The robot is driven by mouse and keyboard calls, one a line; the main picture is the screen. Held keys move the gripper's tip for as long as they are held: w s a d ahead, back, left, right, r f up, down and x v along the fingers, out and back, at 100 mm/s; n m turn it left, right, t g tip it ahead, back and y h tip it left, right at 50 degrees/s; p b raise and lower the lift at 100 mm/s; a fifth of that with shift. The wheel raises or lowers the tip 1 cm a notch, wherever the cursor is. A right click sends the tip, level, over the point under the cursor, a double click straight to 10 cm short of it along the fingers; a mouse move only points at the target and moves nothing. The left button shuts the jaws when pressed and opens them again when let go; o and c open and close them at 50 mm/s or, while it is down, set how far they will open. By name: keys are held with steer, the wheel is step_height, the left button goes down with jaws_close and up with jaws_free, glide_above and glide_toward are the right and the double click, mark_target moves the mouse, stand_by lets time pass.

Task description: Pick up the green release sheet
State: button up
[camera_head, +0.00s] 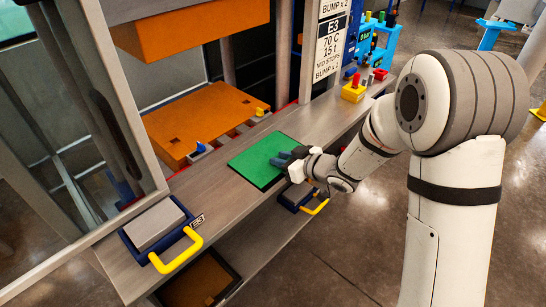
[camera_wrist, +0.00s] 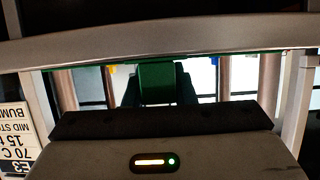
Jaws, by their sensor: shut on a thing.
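The green release sheet (camera_head: 258,160) is a flat, square sheet over the grey ledge in front of the press in the head view. My gripper (camera_head: 284,158) is at its right edge, with its fingers shut on that edge. In the wrist view, part of the green sheet (camera_wrist: 158,82) shows between the two dark fingers of my gripper (camera_wrist: 160,92). I cannot tell whether the sheet rests on the ledge or is slightly above it.
Orange press plates (camera_head: 205,120) stand behind the ledge (camera_head: 220,205). A grey block with a yellow handle (camera_head: 176,250) lies at the ledge's left end. Another yellow handle (camera_head: 316,207) is below my gripper. A yellow box (camera_head: 354,92) and blue rack (camera_head: 378,40) stand farther right.

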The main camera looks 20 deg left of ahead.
jaws_close()
step_height(320, 180, up, 8)
steer(key=p, duration=0.6)
steer(key=shift+p, duration=0.3)
steer(key=shift+d, duration=0.15)
steer(key=s+d, duration=0.4)
steer(key=d, duration=0.5)
